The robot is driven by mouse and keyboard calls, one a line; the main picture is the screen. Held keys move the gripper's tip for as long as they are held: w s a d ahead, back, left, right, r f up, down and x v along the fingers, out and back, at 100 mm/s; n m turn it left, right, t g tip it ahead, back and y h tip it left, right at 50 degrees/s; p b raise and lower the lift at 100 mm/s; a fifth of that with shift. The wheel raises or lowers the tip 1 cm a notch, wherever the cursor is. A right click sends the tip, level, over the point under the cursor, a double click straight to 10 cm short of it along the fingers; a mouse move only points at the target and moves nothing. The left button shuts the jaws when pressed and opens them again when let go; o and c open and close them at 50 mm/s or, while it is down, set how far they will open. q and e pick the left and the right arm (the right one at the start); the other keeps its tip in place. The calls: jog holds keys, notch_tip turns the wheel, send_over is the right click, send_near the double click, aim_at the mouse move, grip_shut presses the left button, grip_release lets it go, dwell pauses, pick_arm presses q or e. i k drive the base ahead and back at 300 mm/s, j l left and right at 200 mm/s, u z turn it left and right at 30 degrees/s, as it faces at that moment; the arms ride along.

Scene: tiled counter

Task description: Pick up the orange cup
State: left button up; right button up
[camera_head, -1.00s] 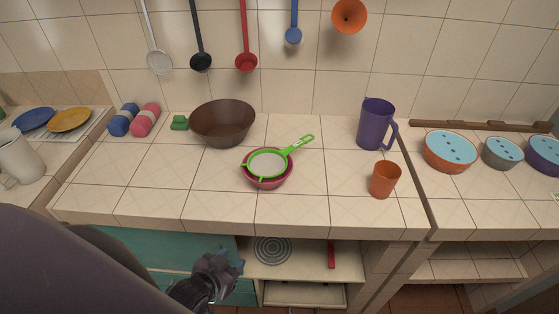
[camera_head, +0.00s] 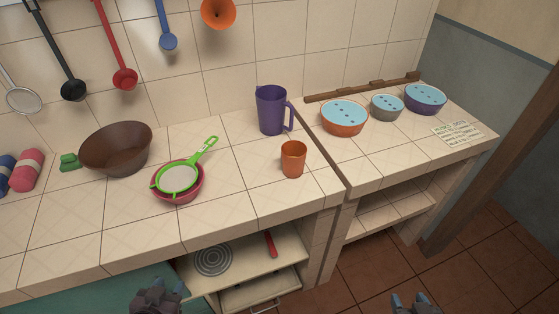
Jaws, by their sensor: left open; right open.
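The orange cup (camera_head: 293,160) stands upright on the tiled counter (camera_head: 232,214), near its front right part, in front of the purple pitcher (camera_head: 271,110). My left gripper (camera_head: 160,292) is at the bottom edge of the head view, below the counter front, left of the cup and apart from it. My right gripper (camera_head: 410,302) is at the bottom edge, over the floor, right of the cup and apart from it. Both are open and empty. Only their upper ends show.
A red bowl with a green strainer (camera_head: 178,180) stands left of the cup, and a brown bowl (camera_head: 117,149) behind it. A lower counter to the right holds several bowls, including an orange one (camera_head: 344,118). Open shelves lie under the counter.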

aim_at(293, 153)
jog(key=i+l+u, duration=0.4)
jog(key=l, duration=0.2)
jog(key=l+u, duration=0.2)
jog(key=i+l+u, duration=0.2)
jog(key=l, duration=0.25)
jog(key=k+j, duration=0.05)
jog(key=k, duration=0.05)
